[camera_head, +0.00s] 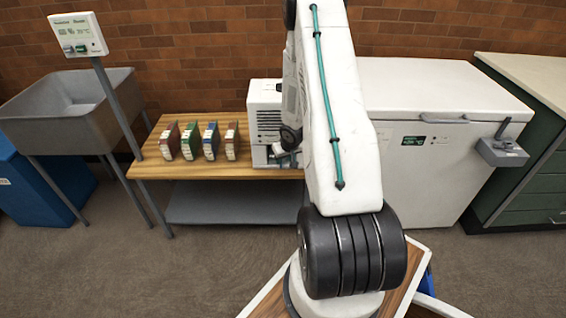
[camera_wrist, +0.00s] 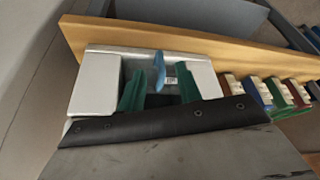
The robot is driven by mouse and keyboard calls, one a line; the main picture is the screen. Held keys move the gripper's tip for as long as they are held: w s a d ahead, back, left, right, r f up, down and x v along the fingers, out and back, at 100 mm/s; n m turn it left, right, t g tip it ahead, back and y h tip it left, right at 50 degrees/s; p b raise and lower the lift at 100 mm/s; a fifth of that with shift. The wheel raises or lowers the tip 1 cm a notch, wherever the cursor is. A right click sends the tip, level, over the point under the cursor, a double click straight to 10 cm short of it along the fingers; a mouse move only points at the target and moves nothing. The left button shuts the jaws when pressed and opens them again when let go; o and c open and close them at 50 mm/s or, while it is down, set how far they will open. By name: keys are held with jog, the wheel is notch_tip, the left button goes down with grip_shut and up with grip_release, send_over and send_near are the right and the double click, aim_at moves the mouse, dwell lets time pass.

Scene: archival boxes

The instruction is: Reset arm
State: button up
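My gripper (camera_wrist: 160,90) shows in the wrist view with its two green-padded fingers spread apart. A small blue piece with a pale label (camera_wrist: 159,72) shows between the fingers with gaps on both sides; I cannot tell what it belongs to. In the head view my arm is raised across the middle, and my gripper (camera_head: 284,153) is low in front of the white vented machine (camera_head: 265,125), partly hidden behind the arm. I cannot tell whether it touches the machine.
Red (camera_head: 169,142), green (camera_head: 190,142), blue (camera_head: 211,141) and brown (camera_head: 232,141) boxes stand in a row on the wooden bench (camera_head: 160,169). A grey sink (camera_head: 75,110) is left, a white chest freezer (camera_head: 440,95) right, a green cabinet (camera_head: 530,190) far right. The floor in front is clear.

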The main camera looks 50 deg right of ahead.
jog(key=v, duration=0.3)
jog(key=shift+s+a+r, duration=0.1)
jog(key=shift+s+r, duration=0.05)
jog(key=shift+r, duration=0.15)
